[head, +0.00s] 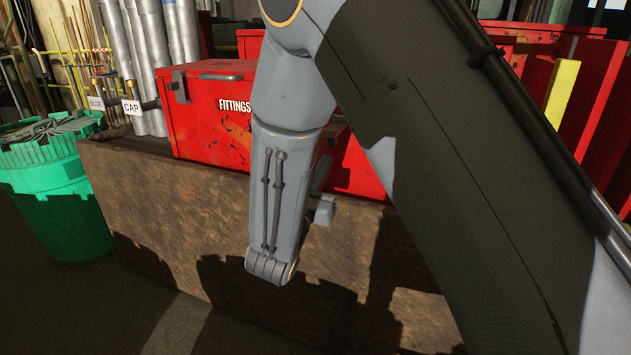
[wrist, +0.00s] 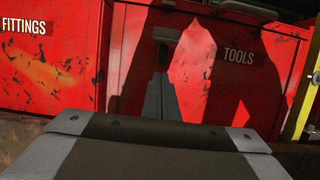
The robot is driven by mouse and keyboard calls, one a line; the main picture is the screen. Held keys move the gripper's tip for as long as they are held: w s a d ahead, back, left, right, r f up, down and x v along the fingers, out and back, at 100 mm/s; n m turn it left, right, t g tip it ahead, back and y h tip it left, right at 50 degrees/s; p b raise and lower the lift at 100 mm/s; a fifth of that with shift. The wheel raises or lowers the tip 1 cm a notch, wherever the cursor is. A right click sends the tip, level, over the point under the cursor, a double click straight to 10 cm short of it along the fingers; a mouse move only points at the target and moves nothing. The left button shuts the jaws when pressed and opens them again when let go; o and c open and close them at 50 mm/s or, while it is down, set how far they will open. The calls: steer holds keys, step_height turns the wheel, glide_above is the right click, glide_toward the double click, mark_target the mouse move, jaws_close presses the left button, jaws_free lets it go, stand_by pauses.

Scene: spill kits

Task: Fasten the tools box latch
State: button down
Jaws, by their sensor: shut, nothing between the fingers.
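The red tools box (wrist: 255,85), with white "TOOLS" lettering, fills the middle and right of the wrist view. In the head view my arm covers most of it. A dark latch-like piece (wrist: 166,34) stands at the top of its front, left of the lettering; I cannot tell whether it is fastened. My gripper (wrist: 161,76) is shut and empty, its fingers pointing at the box front just below that piece. I cannot tell whether they touch. In the head view the fingers are largely hidden by my arm.
A red fittings box (head: 208,120) stands left of the tools box on a brown ledge (head: 160,205). A green bin (head: 65,205) and upright metal pipes (head: 150,50) are at the left. A yellow strip (wrist: 303,108) is at the right.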

mark_target(334, 134)
steer(key=shift+w+r+p, duration=0.15)
steer(key=shift+r+p, duration=0.15)
steer(key=shift+r, duration=1.75)
steer(key=shift+r, duration=0.1)
